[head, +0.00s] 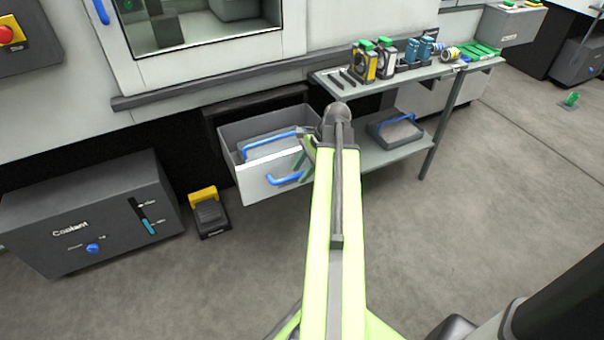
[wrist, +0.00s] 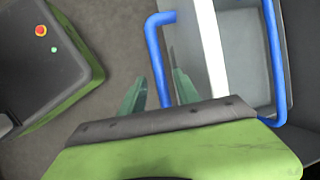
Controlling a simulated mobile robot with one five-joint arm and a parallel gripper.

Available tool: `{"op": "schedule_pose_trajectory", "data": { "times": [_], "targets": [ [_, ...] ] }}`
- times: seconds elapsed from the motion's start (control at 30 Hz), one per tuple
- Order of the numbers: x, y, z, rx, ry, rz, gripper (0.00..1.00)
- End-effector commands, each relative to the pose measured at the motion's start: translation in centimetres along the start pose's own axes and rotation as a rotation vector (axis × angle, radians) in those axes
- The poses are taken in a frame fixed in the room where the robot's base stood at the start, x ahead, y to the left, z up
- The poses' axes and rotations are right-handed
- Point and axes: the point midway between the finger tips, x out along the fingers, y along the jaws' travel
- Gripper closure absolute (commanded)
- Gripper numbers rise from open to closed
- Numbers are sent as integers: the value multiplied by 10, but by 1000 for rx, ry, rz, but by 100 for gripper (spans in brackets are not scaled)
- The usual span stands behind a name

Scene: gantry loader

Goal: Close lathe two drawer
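The lathe drawer (head: 262,187) stands pulled out below the machine window in the head view. A blue handle (head: 285,180) is on its light front face. In the wrist view, the drawer front's white top edge (wrist: 209,50) runs down the picture, with the blue handle (wrist: 153,38) to its left. My gripper (head: 306,150) is at the drawer's right front side in the head view. In the wrist view, my gripper's fingers (wrist: 158,68) are apart, with the handle between them in the picture. I cannot tell whether they touch it.
A bin with a blue bail (head: 268,140) sits inside the drawer. A grey coolant box (head: 85,215) and a yellow-black pedal (head: 208,212) stand to the left. A shelf table (head: 400,80) stands close on the right, with a tray below. The front floor is clear.

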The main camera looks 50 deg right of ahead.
Motion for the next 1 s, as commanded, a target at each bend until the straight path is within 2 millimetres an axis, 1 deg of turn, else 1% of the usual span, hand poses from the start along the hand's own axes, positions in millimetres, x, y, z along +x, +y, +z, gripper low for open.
{"op": "schedule_pose_trajectory", "data": {
  "times": [0.1, 0.3, 0.4, 1.0],
  "targets": [
    [-1, 0, 0, 0, 0, 0, 63],
    [0, 0, 0, -1, 0, 1, 90],
    [0, 0, 0, -1, 0, 1, 100],
    [0, 0, 1, -1, 0, 2, 100]
  ]
}}
